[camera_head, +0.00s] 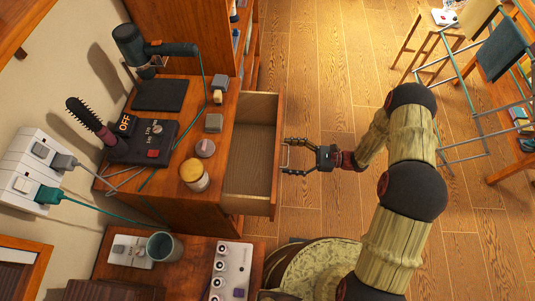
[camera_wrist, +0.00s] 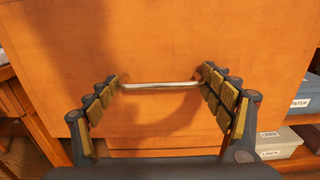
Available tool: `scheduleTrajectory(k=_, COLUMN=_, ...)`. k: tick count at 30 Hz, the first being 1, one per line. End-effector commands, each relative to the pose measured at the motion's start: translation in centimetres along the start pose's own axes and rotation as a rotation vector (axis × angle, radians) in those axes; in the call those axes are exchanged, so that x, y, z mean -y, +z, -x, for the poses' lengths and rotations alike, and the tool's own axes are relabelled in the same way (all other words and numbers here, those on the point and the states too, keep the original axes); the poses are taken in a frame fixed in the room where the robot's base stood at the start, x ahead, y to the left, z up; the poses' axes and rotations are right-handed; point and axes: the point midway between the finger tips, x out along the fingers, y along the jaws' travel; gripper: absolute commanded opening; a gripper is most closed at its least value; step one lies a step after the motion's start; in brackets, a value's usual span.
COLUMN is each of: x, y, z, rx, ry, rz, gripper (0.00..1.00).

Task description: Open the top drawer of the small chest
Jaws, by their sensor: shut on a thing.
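The small chest (camera_head: 225,118) is brown wood and stands left of centre in the head view. Its top drawer (camera_head: 252,148) is pulled well out, and its inside looks empty. My gripper (camera_head: 289,156) is at the drawer's front, shut on the pale bar handle (camera_head: 283,157). In the wrist view the handle (camera_wrist: 160,86) runs level across the orange-brown drawer front (camera_wrist: 160,40). The fingers of my gripper (camera_wrist: 160,88) are at the two ends of the handle.
A drying rack (camera_head: 470,110) stands at right. Wooden floor (camera_head: 320,70) beyond the drawer is clear.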

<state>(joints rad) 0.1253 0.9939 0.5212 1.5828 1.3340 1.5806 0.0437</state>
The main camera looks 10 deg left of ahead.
Motion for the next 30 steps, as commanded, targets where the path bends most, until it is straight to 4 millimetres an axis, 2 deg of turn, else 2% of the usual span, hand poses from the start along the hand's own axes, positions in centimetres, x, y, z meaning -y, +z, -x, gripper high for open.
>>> scheduleTrajectory(k=1, x=0.5, y=0.1, z=1.4, rx=0.0, ry=-0.009, rz=0.012, gripper=0.35)
scheduleTrajectory(k=3, x=0.5, y=0.1, z=2.7, rx=0.0, ry=-0.008, rz=0.012, gripper=0.35)
scheduleTrajectory(k=9, x=0.5, y=0.2, z=5.1, rx=-0.001, ry=-0.007, rz=0.011, gripper=0.35)
scheduleTrajectory(k=23, x=0.5, y=0.3, z=5.7, rx=0.0, ry=-0.005, rz=0.012, gripper=0.35)
scheduleTrajectory(k=24, x=0.5, y=0.3, z=5.7, rx=0.0, ry=-0.005, rz=0.012, gripper=0.82)
scheduleTrajectory(k=30, x=0.6, y=0.3, z=5.8, rx=0.0, ry=-0.006, rz=0.012, gripper=0.93)
